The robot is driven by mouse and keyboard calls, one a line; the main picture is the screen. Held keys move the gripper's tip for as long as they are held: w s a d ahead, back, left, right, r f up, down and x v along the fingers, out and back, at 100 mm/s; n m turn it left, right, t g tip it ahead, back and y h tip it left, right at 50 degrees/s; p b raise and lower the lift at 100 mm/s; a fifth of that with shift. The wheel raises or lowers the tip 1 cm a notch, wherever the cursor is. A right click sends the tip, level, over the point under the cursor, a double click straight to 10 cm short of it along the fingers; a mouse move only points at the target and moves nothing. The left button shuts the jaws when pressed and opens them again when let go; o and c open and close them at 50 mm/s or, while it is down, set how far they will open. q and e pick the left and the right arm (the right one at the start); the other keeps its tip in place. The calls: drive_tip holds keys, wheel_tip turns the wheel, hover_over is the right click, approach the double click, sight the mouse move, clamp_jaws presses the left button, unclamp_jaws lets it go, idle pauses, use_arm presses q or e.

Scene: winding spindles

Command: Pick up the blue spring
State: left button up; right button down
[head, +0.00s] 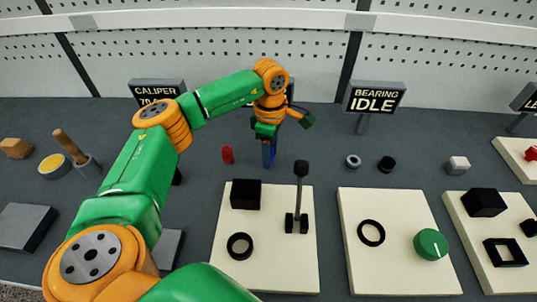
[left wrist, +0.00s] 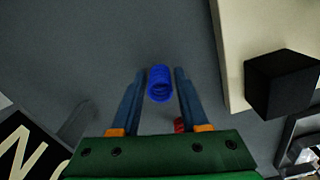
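The blue spring (left wrist: 160,83) stands on the grey table. In the left wrist view it lies between the two blue fingers of my left gripper (left wrist: 160,76), with a small gap on each side. The gripper is open and points down at the spring. In the head view my left gripper (head: 268,163) hangs low over the table behind the white board, and its fingers mostly hide the spring. My right gripper is not in view.
A small red piece (head: 227,154) stands left of the gripper. A white board (head: 265,270) holds a black block (head: 246,194), a ring and an upright black lever (head: 301,185). Signs (head: 374,98) stand at the back. Table to the gripper's right is clear up to a grey ring (head: 353,161).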

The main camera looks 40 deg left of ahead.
use_arm(q)
clamp_jaws()
